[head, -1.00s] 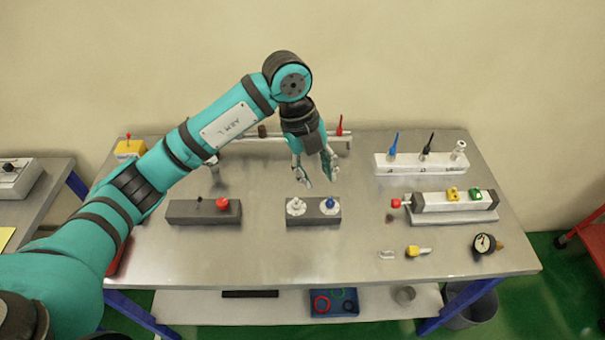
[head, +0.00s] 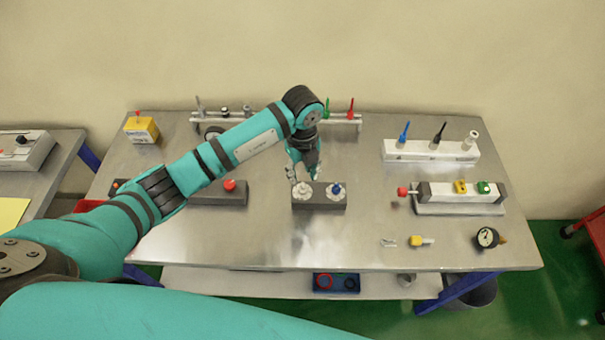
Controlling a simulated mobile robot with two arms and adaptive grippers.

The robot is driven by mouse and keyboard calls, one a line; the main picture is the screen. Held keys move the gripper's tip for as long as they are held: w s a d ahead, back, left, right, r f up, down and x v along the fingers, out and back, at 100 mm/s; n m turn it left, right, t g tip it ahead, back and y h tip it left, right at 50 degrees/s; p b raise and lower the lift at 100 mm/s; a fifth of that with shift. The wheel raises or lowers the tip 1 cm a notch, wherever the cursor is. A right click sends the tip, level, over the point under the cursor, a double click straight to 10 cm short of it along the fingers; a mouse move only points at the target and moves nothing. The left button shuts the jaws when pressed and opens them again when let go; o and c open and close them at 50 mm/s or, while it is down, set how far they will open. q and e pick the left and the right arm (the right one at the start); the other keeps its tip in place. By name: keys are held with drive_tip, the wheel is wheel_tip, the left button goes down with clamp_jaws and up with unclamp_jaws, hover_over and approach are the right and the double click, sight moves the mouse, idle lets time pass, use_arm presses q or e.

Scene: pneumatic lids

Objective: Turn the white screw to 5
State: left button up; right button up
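The white screw (head: 302,190) is a pale round knob on the left half of a dark grey block (head: 320,205) in the middle of the table. A blue-topped screw (head: 337,190) stands beside it on the same block. My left gripper (head: 304,178) is just behind and above the white screw, pointing down with its fingers apart. I see nothing between the fingers, and I cannot tell whether they touch the screw. Scale marks on the screw are too small to read. My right gripper is not in view.
A dark block with a red button (head: 230,186) lies to the left, partly behind my arm. A white block with tall valves (head: 430,151) and a grey-white unit with a red knob (head: 403,191) stand to the right. The table's front middle is clear.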

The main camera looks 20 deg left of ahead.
sight(302, 184)
use_arm(q)
wheel_tip(302, 184, down, 2)
drive_tip(key=shift+s+f, duration=0.1)
drive_tip(key=shift+f+p, duration=0.3)
drive_tip(key=shift+f, duration=0.2)
clamp_jaws()
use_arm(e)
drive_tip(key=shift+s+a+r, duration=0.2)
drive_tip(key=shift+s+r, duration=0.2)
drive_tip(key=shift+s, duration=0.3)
